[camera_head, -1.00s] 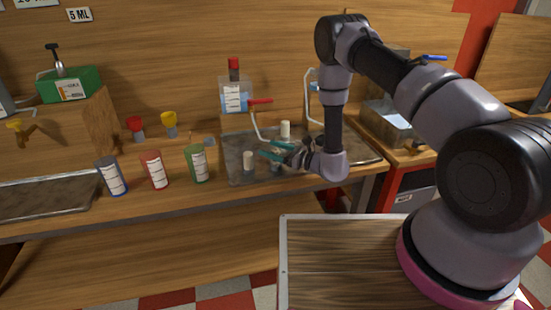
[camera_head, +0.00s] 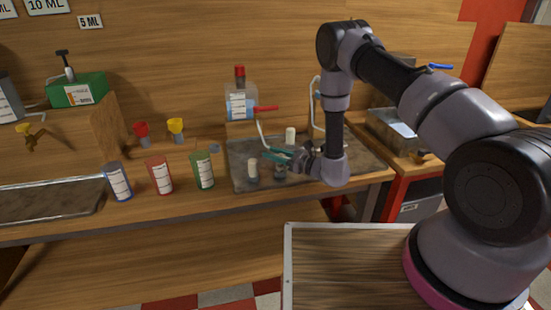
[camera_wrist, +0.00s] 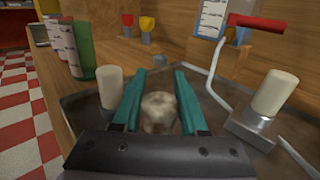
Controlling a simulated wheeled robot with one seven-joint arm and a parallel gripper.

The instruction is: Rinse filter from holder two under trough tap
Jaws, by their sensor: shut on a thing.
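My gripper (camera_head: 277,155) has teal fingers and is over the left part of the metal trough (camera_head: 238,184). In the wrist view my gripper (camera_wrist: 160,84) is shut on a stained, cream cylindrical filter (camera_wrist: 159,106). Its lower end is hidden there. A dark holder (camera_head: 280,173) shows below the fingers in the head view. A cleaner cream filter (camera_head: 253,166) stands to the left, also in the wrist view (camera_wrist: 110,86). Another (camera_head: 290,135) stands behind, upright in a metal holder (camera_wrist: 254,126). A tap spout (camera_head: 262,133) with a red handle (camera_head: 266,108) rises behind the gripper.
Blue (camera_head: 117,182), red (camera_head: 160,176) and green (camera_head: 203,171) labelled containers stand left of the trough. A second tap spout (camera_head: 315,100) stands close to my forearm. The bench front has clear wood.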

